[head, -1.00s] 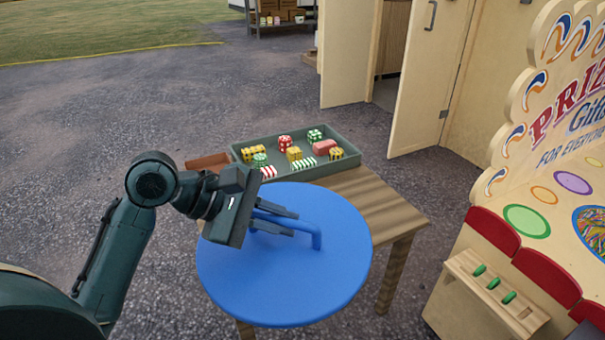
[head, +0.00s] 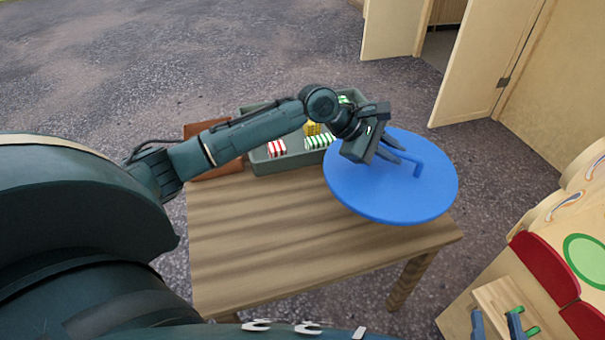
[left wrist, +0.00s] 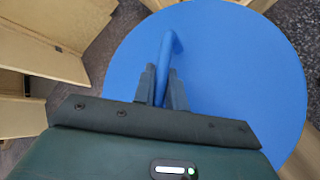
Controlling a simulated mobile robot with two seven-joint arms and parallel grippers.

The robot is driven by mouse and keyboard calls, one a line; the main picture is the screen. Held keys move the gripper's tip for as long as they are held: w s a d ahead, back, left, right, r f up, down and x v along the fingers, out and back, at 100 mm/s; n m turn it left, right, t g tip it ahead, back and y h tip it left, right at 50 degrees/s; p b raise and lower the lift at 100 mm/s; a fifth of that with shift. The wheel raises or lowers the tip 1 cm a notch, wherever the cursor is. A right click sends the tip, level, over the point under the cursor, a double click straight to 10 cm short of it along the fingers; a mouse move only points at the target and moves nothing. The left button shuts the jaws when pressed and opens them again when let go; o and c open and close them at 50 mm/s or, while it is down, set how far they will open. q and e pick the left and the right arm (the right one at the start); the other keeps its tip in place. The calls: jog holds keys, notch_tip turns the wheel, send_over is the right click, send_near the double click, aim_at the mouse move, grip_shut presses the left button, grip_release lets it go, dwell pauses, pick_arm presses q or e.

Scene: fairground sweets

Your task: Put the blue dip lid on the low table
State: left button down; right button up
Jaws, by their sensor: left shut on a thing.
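The blue dip lid (head: 385,205) is a large round disc with a bent blue handle. My left gripper (head: 402,158) is shut on that handle. The lid is over the back right part of the low wooden table (head: 290,240) and overhangs its edge; I cannot tell whether it touches the top. In the left wrist view the fingers (left wrist: 162,85) clasp the handle, and the lid (left wrist: 235,80) fills much of the picture. My right gripper (head: 497,324) shows only as two separated fingertips at the bottom right, with nothing seen between them.
A grey-green tray (head: 262,166) with striped sweets stands at the table's back, partly hidden by my left arm and the lid. A brown board (head: 215,170) is left of it. The table's front is bare. The prize stall (head: 470,300) is at right.

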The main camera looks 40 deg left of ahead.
aim_at(386, 169)
pick_arm(q)
jog(key=shift+w+a+f, duration=0.3)
jog(key=shift+w+f, duration=0.1)
jog(key=shift+w, duration=0.05)
notch_tip(386, 169, down, 4)
jog(key=shift+b, duration=1)
jog(key=shift+f, duration=0.55)
notch_tip(386, 169, down, 5)
jog(key=b, duration=0.2)
jog(key=shift+r+b, duration=0.15)
jog(key=shift+b, duration=0.25)
pick_arm(e)
jog(key=shift+a+r+t+y, duration=0.1)
jog(key=shift+a+t+y, duration=0.6)
jog(key=shift+y, duration=0.2)
jog(key=shift+n, duration=0.3)
pick_arm(q)
jog(key=c, duration=1.9)
grip_release()
jog(key=shift+f, duration=0.2)
jog(key=o, duration=0.5)
jog(key=shift+c, duration=0.2)
